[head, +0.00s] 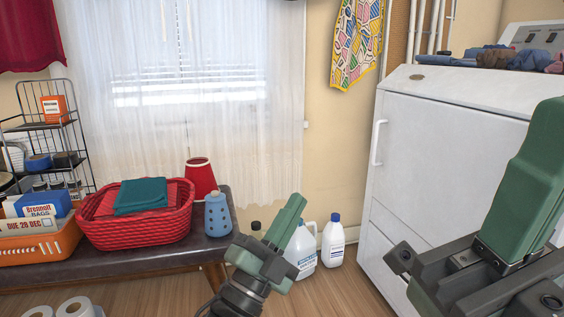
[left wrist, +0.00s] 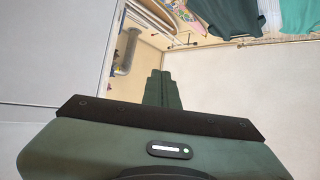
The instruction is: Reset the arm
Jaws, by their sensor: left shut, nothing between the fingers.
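My left gripper (head: 298,204) is in the lower middle of the head view, its green fingers together and pointing up and to the right. They also show in the left wrist view (left wrist: 163,88), shut with nothing between them. It is in the air in front of the white jugs, partly hiding one. My right gripper (head: 545,115) is large and close at the right edge of the head view, in front of the white appliance. Its green finger part is cut by the frame, so I cannot tell whether it is open.
A dark bench (head: 140,262) at left bears a red basket (head: 140,232) with teal cloth, an orange crate (head: 40,248), a blue bottle (head: 217,217) and a red container (head: 200,178). A white jug (head: 333,245) stands on the floor. The white appliance (head: 440,150) fills the right.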

